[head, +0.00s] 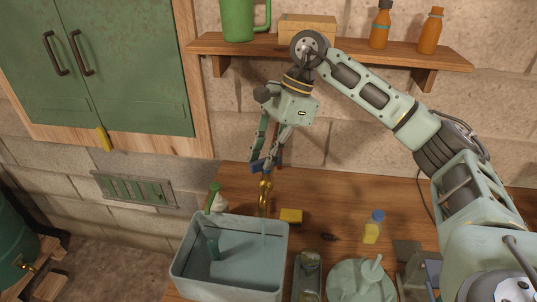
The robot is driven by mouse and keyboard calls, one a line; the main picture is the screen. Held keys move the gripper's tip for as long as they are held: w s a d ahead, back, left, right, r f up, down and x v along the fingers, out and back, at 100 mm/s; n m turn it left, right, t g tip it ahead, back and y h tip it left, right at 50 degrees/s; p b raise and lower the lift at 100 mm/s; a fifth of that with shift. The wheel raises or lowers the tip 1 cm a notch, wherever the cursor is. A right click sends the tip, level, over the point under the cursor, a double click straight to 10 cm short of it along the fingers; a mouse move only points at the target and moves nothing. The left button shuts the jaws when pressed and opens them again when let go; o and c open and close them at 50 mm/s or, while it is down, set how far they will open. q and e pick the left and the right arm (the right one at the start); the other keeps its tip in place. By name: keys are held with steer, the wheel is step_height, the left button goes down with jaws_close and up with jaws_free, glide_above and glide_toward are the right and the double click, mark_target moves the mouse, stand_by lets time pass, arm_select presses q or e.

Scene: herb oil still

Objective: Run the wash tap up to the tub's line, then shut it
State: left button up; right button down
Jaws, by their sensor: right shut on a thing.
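My right gripper (266,164) reaches down from the upper right and is shut on the blue handle of the brass wash tap (264,196). The fingers partly hide the handle. The tap stands behind the grey-blue tub (178,277), with its spout over the tub's back right part. A thin pale stream of water (264,232) falls from the spout into the tub. A dark line shows on the tub's inner back wall. The exact water level is hard to tell. My left gripper is not in view.
A shelf (345,52) hangs above.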

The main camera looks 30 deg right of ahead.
steer(key=shift+f+m+t+b, duration=0.15)
steer(key=shift+m+t+b, duration=0.15)
steer(key=shift+m+b, duration=0.35)
steer(key=shift+s+m+t+b, duration=0.1)
steer(key=shift+m+t+b, duration=0.3)
steer(key=shift+m+b, duration=0.6)
steer(key=m+t+b, duration=0.1)
steer(key=m, duration=0.2)
steer(key=shift+m+h+b, duration=0.4)
steer(key=shift+m, duration=0.15)
steer(key=shift+r+t, duration=0.2)
steer(key=shift+t, duration=0.1)
steer(key=c, duration=1.8)
jaws_free()
